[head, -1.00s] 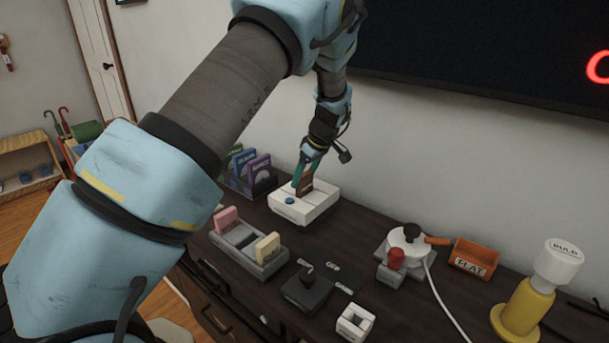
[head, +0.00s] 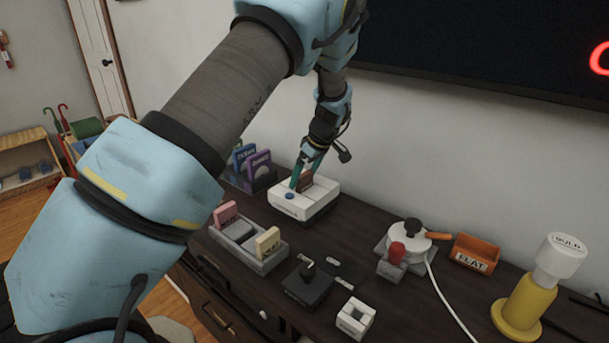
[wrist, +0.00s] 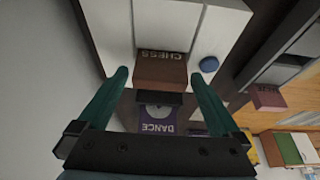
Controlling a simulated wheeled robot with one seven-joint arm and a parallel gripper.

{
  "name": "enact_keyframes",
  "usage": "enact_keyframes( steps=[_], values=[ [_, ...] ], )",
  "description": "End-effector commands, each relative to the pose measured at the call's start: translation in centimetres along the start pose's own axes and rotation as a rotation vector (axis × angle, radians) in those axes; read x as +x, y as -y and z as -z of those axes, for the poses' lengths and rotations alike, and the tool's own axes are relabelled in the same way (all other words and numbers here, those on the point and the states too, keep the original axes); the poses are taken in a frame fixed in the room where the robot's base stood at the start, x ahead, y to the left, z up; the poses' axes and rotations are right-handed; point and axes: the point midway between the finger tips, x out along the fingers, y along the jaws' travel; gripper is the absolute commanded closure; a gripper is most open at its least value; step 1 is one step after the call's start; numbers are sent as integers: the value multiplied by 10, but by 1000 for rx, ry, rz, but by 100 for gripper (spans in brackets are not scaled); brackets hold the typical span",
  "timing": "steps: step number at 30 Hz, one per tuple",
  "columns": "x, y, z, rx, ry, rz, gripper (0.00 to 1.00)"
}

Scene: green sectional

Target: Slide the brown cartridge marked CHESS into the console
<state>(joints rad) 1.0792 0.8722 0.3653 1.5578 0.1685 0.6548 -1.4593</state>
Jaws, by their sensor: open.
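The brown cartridge marked CHESS (head: 307,183) sits in the top of the white console (head: 304,208), with its upper part sticking out. In the wrist view the cartridge (wrist: 161,71) shows its CHESS label, with the white console (wrist: 215,30) around and beyond it. My gripper (wrist: 160,77) is open, with one green finger on each side of the cartridge and a small gap beside each. In the head view my gripper (head: 304,178) is low over the console. The slot and the cartridge's lower part are hidden.
A rack with purple (head: 259,168) and blue cartridges stands behind left of the console. A grey tray (head: 262,262) with pink and yellow cartridges stands in front.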

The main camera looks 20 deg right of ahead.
Motion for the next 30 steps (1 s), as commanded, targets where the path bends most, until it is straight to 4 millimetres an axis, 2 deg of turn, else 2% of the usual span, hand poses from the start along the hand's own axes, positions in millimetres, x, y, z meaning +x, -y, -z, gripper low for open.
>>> enact_keyframes(
  steps=[4, 7, 15, 21, 30],
  values=[
    [-3, 0, 0, 0, 0, -1, 0],
    [-14, -1, 0, 0, 0, -2, 0],
    [-66, -1, -1, 0, 0, -5, 0],
    [-96, -1, -1, 0, 0, -3, 0],
    [-108, 0, 0, 0, 0, 0, 0]
  ],
)
